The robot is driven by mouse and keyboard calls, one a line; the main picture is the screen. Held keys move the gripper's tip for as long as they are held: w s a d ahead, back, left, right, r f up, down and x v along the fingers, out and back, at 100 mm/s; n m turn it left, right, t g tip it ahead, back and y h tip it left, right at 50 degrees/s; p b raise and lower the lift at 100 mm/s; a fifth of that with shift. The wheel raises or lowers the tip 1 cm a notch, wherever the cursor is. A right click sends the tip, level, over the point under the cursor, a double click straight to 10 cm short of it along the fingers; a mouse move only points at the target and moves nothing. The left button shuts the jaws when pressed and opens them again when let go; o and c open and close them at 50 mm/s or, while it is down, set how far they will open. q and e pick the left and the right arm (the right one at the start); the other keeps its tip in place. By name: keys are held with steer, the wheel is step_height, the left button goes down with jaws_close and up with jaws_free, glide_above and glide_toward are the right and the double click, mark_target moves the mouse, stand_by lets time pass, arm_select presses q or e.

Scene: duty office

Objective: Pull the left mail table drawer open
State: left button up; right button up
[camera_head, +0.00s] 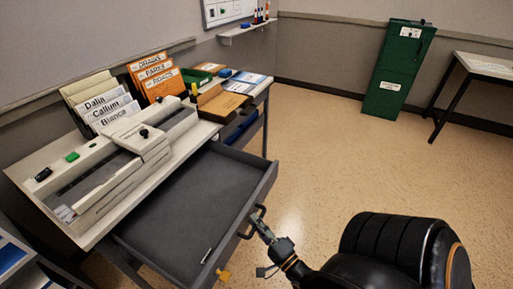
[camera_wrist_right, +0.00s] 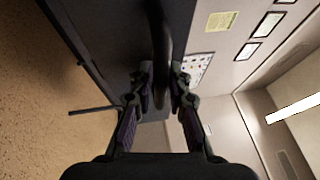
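The left mail table drawer (camera_head: 205,195) is a dark grey tray. It stands pulled well out from under the mail table (camera_head: 185,152) in the head view. Its dark bar handle (camera_head: 244,236) is on the front panel. My right gripper (camera_head: 257,222) is at this handle. In the right wrist view, the two fingers of my right gripper (camera_wrist_right: 162,82) close on both sides of the dark handle bar (camera_wrist_right: 162,40), beside the drawer front (camera_wrist_right: 110,35). My left gripper is not in view.
A sorting machine (camera_head: 100,180) and labelled folders stand on the table. A green cabinet (camera_head: 398,70) stands far off; the floor between is clear.

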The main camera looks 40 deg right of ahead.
steer(key=s+f, duration=0.1)
steer(key=s, duration=0.6)
steer(key=shift+s+a+f, duration=0.15)
steer(key=shift+s+a, duration=0.05)
stand_by(0.4)
